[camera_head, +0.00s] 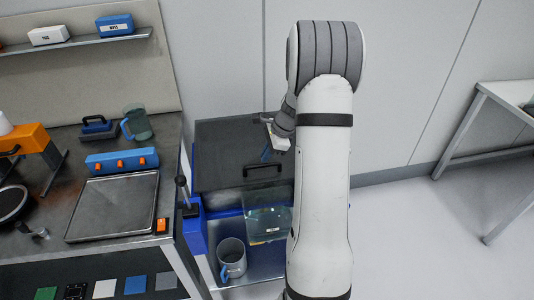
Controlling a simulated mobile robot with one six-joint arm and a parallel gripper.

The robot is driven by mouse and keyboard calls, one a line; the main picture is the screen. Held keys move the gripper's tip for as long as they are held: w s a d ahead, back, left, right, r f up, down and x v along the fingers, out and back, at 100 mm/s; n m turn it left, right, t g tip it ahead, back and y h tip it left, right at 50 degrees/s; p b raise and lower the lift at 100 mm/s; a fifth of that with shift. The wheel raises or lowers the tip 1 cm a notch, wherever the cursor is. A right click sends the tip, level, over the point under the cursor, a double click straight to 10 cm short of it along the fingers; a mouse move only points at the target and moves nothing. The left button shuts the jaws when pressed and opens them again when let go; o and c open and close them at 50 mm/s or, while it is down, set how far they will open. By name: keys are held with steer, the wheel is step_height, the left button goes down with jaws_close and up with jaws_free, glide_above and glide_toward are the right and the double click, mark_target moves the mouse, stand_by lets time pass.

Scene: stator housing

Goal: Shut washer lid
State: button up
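The washer lid (224,160) is a dark grey panel against the wall in the middle of the camera_head view, with a black bar handle (262,170) near its lower edge. Blue parts of the washer body (197,222) show below and left of it. I cannot tell from this angle whether the lid lies flat or is tilted up. My gripper (270,142) is in front of the lid's right part, above the handle in the picture. It is small and partly hidden by my arm, and whether it touches the lid is unclear.
A clear container (268,222) and a grey mug (232,259) are below the lid, the mug on a metal shelf. A workbench (105,245) with a tray, blue switch box and lever stands at left. A white table (490,100) is at right; floor between is clear.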

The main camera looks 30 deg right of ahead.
steer(key=o, duration=0.6)
steer(key=shift+o, duration=0.2)
steer(key=v, duration=0.7)
steer(key=shift+d+r+b, duration=0.15)
steer(key=shift+r+b, duration=0.2)
steer(key=shift+b, duration=0.1)
steer(key=s+a+r+n+h, duration=0.1)
steer(key=s+a+r+n, duration=0.35)
steer(key=a, duration=0.25)
steer(key=s+a+r+n+h, duration=0.1)
steer(key=s+a+r+n, duration=0.2)
steer(key=s+a+n, duration=0.35)
steer(key=s+a+n+h, duration=0.2)
steer(key=s+a+n, duration=0.4)
steer(key=s+n, duration=0.3)
steer(key=s, duration=0.4)
steer(key=shift+r+n+t, duration=0.3)
steer(key=shift+r+n, duration=0.1)
